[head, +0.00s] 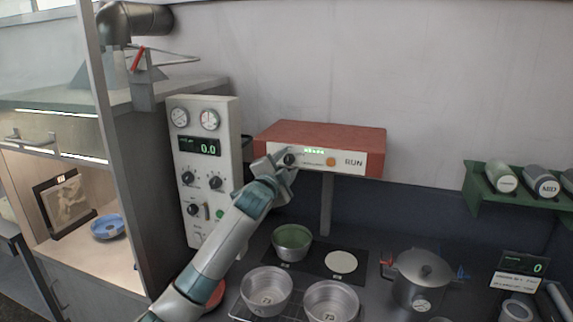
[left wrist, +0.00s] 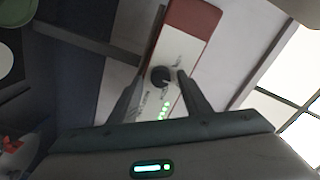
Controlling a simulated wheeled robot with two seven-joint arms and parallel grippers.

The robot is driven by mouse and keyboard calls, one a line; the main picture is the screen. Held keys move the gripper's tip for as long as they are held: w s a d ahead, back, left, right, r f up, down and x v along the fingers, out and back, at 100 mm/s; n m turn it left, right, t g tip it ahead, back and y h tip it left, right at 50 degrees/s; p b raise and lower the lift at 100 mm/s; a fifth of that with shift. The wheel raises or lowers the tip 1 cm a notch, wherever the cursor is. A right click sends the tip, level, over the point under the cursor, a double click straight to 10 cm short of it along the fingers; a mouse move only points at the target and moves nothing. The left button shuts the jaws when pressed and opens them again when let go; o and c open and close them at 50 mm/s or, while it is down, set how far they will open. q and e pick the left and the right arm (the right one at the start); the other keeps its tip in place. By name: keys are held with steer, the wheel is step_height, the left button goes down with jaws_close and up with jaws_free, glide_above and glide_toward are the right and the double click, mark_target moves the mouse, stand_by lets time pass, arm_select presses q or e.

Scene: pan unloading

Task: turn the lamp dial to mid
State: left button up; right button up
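The lamp dial (head: 289,159) is a small dark round knob on the white front panel of a red-topped box (head: 320,134). It also shows in the left wrist view (left wrist: 160,76), with small printed marks around it. My left gripper (head: 280,162) is at the panel, partly covering the dial's surroundings in the head view. In the left wrist view its fingers (left wrist: 160,78) are apart, one on each side of the dial, with visible gaps. I cannot tell whether the fingertips touch the panel. My right gripper is not in view.
A grey instrument panel (head: 206,172) with knobs and gauges stands left of the box. A green shelf (head: 480,188) with jars is at right.

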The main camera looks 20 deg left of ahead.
arm_select(q)
steer(key=shift+s, duration=0.1)
steer(key=shift+s+b, duration=0.5)
steer(key=shift+s, duration=0.2)
steer(key=s+b, duration=0.6)
steer(key=s, duration=0.9)
steer(key=shift+s+a, duration=0.3)
steer(key=shift+s, duration=0.1)
